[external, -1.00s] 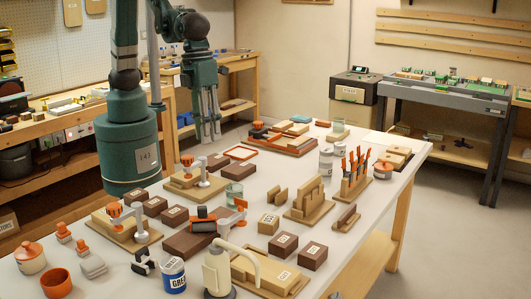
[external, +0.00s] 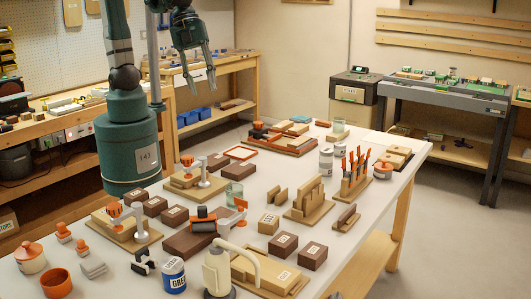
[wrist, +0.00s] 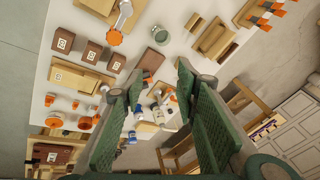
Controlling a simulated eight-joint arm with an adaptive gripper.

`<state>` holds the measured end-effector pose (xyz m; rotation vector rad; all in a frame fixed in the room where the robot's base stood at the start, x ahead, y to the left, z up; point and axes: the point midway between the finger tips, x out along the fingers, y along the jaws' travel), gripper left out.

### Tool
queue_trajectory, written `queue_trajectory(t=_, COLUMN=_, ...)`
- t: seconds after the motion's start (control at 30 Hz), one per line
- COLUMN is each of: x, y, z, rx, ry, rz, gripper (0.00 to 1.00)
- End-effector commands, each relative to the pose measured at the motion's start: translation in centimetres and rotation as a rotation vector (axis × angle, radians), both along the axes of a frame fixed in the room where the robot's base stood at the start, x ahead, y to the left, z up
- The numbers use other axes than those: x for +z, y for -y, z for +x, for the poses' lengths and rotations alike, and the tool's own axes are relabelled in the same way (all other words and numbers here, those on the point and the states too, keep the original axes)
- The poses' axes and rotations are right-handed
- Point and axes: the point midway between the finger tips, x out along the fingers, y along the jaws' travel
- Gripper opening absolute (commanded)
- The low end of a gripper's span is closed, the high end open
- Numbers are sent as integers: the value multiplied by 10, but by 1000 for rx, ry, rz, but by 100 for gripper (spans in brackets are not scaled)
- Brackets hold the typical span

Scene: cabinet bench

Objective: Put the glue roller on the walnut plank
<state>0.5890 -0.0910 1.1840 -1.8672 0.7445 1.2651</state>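The dark brown walnut plank (external: 180,243) lies flat on the bench, left of its middle in the external view. What looks like the glue roller (external: 203,225), orange with a dark roller, shows at the plank's upper right part; I cannot tell whether it rests on the plank or just behind it. My gripper (external: 198,87) is high above the back left of the bench, well away from both, with its fingers spread and empty. In the wrist view its two green fingers (wrist: 155,82) are wide apart, with a brown board (wrist: 153,60) far beyond them.
A white glue bottle (external: 217,272) and a blue-labelled can (external: 173,275) are in front. Labelled blocks, clamps and a rack of orange-handled tools (external: 355,180) crowd the bench.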

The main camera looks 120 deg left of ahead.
Motion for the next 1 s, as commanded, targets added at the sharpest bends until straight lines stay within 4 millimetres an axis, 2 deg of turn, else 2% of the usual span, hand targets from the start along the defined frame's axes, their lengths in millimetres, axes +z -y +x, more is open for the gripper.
queue_trajectory(t=0.53, x=14, y=-52, z=-77, rx=443, ry=106, rz=-178, gripper=31)
queue_trajectory(t=1.0, x=6, y=-84, z=-136, rx=795, ry=194, rz=-357, gripper=31)
